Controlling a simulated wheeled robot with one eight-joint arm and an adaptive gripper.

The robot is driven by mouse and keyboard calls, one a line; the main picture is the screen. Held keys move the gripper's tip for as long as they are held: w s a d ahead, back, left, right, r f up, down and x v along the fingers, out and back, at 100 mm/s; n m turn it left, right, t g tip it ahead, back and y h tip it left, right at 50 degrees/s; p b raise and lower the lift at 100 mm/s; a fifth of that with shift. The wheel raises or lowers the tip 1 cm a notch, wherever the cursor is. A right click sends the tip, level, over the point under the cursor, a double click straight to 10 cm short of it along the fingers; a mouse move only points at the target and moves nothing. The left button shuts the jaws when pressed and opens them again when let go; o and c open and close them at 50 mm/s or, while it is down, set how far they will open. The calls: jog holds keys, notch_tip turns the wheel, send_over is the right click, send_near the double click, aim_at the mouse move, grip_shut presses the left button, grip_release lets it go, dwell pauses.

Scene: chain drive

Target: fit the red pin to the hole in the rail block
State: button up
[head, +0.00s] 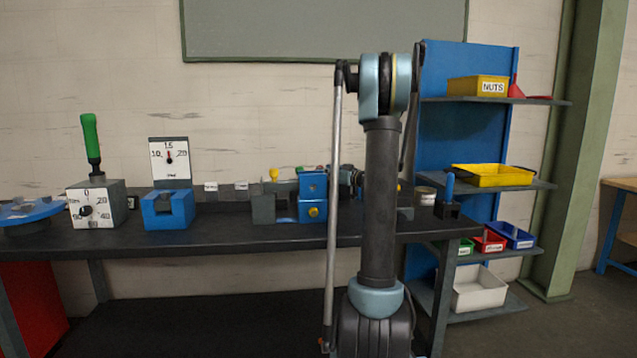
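I cannot make out the red pin for sure. A small red spot (314,168) shows just above the blue block (313,187) with a yellow knob, on the bench in the middle. A grey block (263,208) stands against the left side of that blue block. I cannot tell which of these is the rail block, and no hole is clear. My arm rises in front of the bench and hides part of it. Dark and pale parts behind it, right of the blue block, look like my wrist. My gripper's fingers cannot be made out there.
The dark bench (200,240) also carries a blue V-shaped block (168,210), a dial box (97,204), a green handle (90,138) and a blue round plate (30,211). A tin (425,196) stands at the right end. Blue shelving (465,135) with bins stands beyond.

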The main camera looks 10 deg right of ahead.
jog(key=x, duration=0.4)
jog(key=shift+r, duration=0.1)
grip_shut()
